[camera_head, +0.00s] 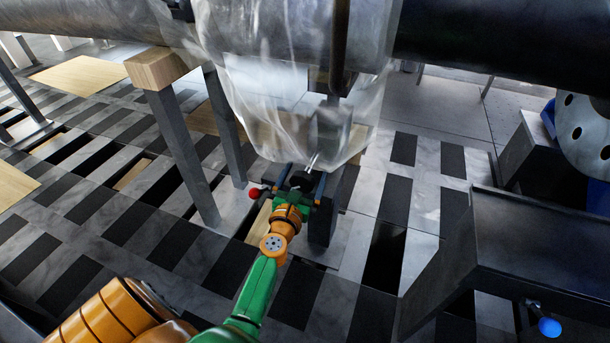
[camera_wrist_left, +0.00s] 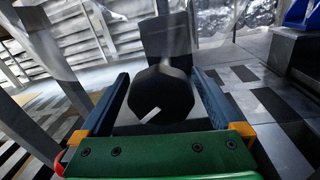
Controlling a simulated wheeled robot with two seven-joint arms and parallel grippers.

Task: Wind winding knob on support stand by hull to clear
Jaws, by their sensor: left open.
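The winding knob (camera_wrist_left: 160,95) is a black, faceted disc with a white mark on its face, in the middle of the left wrist view. Behind it rises a dark upright part of the support stand (camera_wrist_left: 166,35). My left gripper (camera_wrist_left: 161,80) is open, one blue-grey finger on each side of the knob. A gap shows beside the knob on both sides; contact is not visible. In the head view my left gripper (camera_head: 303,176) reaches in under the hull (camera_head: 480,38), a dark horizontal cylinder, and largely hides the knob. My right gripper is not in view.
Clear plastic sheeting (camera_head: 262,110) hangs from the hull around the stand, just beyond my left gripper. A grey-legged trestle with a wooden block (camera_head: 160,67) stands to the left. A dark bench (camera_head: 520,225) fills the right side. The floor has dark slots.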

